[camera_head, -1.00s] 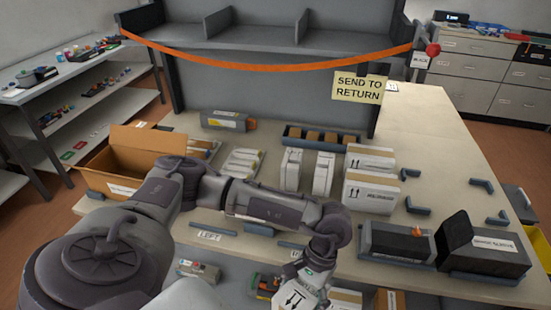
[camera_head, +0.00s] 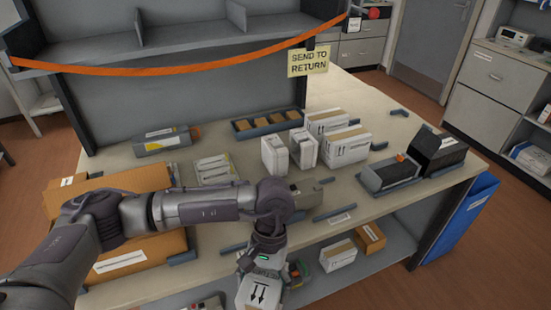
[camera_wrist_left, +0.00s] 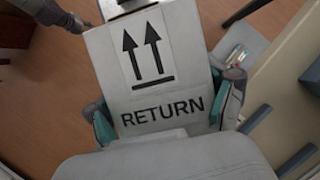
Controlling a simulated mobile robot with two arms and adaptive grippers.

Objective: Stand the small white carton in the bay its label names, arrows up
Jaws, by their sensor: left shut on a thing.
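My left gripper (camera_head: 262,272) is shut on the small white carton (camera_head: 257,294) at the bottom edge of the head view, in front of the workbench. The carton's black arrows point down in that view. In the left wrist view the carton (camera_wrist_left: 152,62) fills the middle, with two arrows above the word RETURN, gripped from both sides by the teal-edged fingers (camera_wrist_left: 168,108). A yellow sign reading SEND TO RETURN (camera_head: 308,62) hangs at the right end of the divided shelf (camera_head: 105,47). My right gripper is not in view.
An orange strap (camera_head: 180,71) spans the shelf front. White cartons (camera_head: 346,147) stand on the workbench beside a tray of brown boxes (camera_head: 268,122). A large open brown box (camera_head: 150,255) is at left, and black bins (camera_head: 390,175) at right. Low grey rails lie along the bench front.

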